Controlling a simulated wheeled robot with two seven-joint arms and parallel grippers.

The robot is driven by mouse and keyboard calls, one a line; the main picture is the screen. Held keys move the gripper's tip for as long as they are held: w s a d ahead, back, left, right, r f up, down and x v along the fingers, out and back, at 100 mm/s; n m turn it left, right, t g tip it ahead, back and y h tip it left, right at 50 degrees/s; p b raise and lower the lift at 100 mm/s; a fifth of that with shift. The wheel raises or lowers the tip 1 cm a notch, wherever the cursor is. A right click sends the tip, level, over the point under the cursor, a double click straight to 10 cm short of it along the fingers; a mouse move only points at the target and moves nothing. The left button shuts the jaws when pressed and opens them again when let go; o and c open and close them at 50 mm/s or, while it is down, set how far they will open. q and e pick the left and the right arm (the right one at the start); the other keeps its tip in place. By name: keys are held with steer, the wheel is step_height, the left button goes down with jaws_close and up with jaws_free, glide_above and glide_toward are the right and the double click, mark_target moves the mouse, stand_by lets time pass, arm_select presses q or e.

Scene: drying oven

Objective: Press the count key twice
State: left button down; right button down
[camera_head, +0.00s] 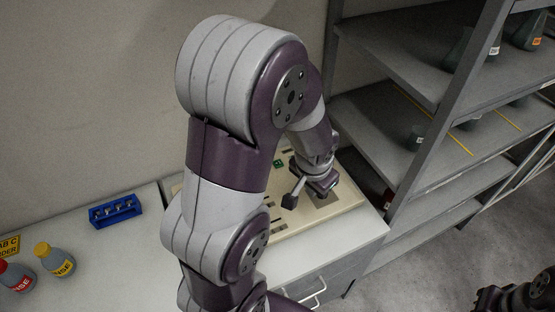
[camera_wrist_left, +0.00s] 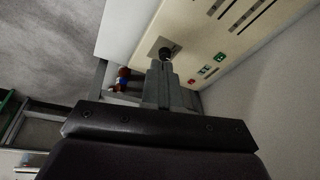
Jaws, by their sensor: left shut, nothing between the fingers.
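The beige oven control panel (camera_head: 345,196) lies on the bench, partly hidden by my left arm. In the left wrist view the panel (camera_wrist_left: 190,25) shows a dark round piece (camera_wrist_left: 166,53) on a grey plate, right at the fingertips. I cannot tell whether they touch, and no label marks the count key. A green switch (camera_wrist_left: 205,70) and a red one (camera_wrist_left: 191,81) sit beside it. My left gripper (camera_wrist_left: 165,68) is shut and empty, over the panel; its fingertips are hard to make out in the head view. Part of my right arm shows at the lower right.
A grey shelf rack (camera_head: 405,190) with flasks stands right of the panel. On the bench at left are a blue rack (camera_head: 115,211), a yellow-capped bottle (camera_head: 56,262) and a red-capped bottle (camera_head: 14,277). The wall closes off the back.

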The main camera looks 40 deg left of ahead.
arm_select(q)
steer(key=w+a+r+m+t+p, duration=0.1)
steer(key=w+a+m+t+p, duration=0.15)
steer(key=w+a, duration=0.5)
steer(key=m+t+h+p, duration=0.3)
steer(key=m+h+p, duration=0.1)
steer(key=m+p, duration=0.4)
glide_above(278, 164)
steer(key=shift+f+m, duration=0.65)
steer(key=shift+f, duration=5.45)
steer(key=f+b, duration=0.6)
steer(key=f, duration=0.1)
steer(key=shift+s+a, duration=0.25)
steer(key=shift+s, duration=0.05)
steer(key=shift+f, duration=0.15)
